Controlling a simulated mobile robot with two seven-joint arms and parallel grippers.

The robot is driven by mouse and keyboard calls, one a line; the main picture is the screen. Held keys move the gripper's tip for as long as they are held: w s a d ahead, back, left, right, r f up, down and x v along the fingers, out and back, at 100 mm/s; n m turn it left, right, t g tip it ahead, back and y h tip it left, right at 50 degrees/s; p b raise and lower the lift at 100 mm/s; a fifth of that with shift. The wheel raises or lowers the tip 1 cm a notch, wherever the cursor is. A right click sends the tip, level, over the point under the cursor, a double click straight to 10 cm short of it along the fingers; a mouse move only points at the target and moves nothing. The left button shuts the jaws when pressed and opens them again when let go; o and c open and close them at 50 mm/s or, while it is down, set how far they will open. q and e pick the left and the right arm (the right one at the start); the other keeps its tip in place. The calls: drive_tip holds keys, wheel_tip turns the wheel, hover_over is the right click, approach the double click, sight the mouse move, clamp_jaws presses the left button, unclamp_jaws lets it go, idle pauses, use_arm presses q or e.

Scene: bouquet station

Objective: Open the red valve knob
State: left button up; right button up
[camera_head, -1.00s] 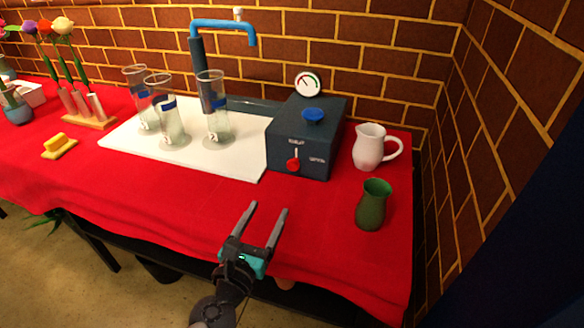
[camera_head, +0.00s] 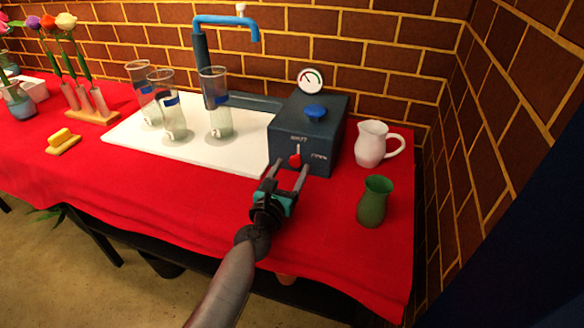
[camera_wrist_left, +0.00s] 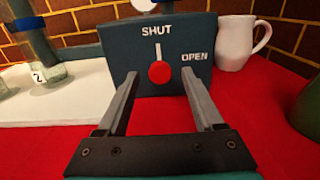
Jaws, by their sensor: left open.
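The red valve knob (camera_head: 295,161) is on the front face of the dark blue-grey box (camera_head: 336,140). In the left wrist view the knob (camera_wrist_left: 159,72) is a round red disc with a white pointer standing straight up toward the word SHUT. The word OPEN is to its right. My left gripper (camera_head: 289,167) is open, with its two fingers pointing at the box. In the left wrist view the fingers (camera_wrist_left: 161,88) stand on either side of the knob, apart from it, with nothing between them. My right gripper is not in view.
A white jug (camera_head: 370,144) and a green vase (camera_head: 374,201) stand right of the box. Numbered clear glasses (camera_head: 218,118) stand on the white board (camera_head: 240,157) at left. A blue tap (camera_head: 226,21) and a gauge (camera_head: 311,80) are behind. The red cloth in front is clear.

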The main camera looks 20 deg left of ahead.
use_arm(q)
drive_tip(key=shift+w, duration=0.7)
clamp_jaws()
